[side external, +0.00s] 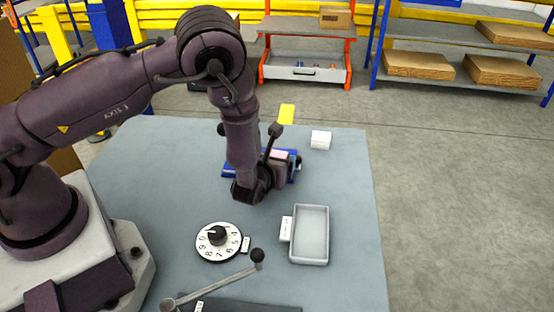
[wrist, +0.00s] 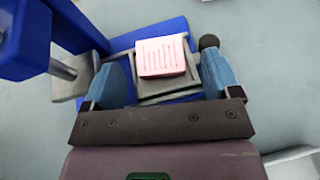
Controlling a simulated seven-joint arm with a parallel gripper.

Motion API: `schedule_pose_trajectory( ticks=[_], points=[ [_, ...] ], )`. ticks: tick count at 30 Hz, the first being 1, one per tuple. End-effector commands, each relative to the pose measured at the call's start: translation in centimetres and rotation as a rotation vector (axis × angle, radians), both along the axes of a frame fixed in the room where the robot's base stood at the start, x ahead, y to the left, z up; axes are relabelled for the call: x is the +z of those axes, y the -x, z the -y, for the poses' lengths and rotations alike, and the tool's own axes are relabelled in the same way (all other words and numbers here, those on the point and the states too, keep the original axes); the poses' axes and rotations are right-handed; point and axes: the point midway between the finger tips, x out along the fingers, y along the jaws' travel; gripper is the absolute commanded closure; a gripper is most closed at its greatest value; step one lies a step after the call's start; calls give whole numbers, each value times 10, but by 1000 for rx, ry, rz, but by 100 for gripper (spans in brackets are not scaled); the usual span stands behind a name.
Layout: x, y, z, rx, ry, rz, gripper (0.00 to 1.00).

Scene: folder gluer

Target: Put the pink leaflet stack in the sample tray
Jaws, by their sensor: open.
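The pink leaflet stack (wrist: 162,56) lies in the wrist view on a grey metal part of a blue machine (wrist: 120,42). Printed lines show on its top sheet. My gripper (wrist: 170,72) is open, with one blue finger on each side of the stack. In the side view a bit of the stack (side external: 279,155) shows behind my wrist, on the blue machine (side external: 230,163). The sample tray (side external: 310,234), grey, shallow and empty, lies on the table at the right, with a white label at its left edge.
A numbered dial (side external: 218,241) and a lever with a black knob (side external: 257,256) are near the table front. Black-knobbed levers stand at the machine. A white block (side external: 320,140) and a yellow pad (side external: 287,113) lie behind it. The table between machine and tray looks clear.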

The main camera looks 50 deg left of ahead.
Motion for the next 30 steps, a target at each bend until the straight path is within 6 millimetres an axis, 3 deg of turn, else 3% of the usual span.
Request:
schedule_pose_trajectory(
  ticks=[8,15,25,30],
  points=[
    [-2,-3,-3,1,0,-1,17],
    [-2,-3,-2,0,0,0,70],
    [0,-3,-2,0,1,1,74],
    [11,-4,-2,1,1,2,74]
  ],
)
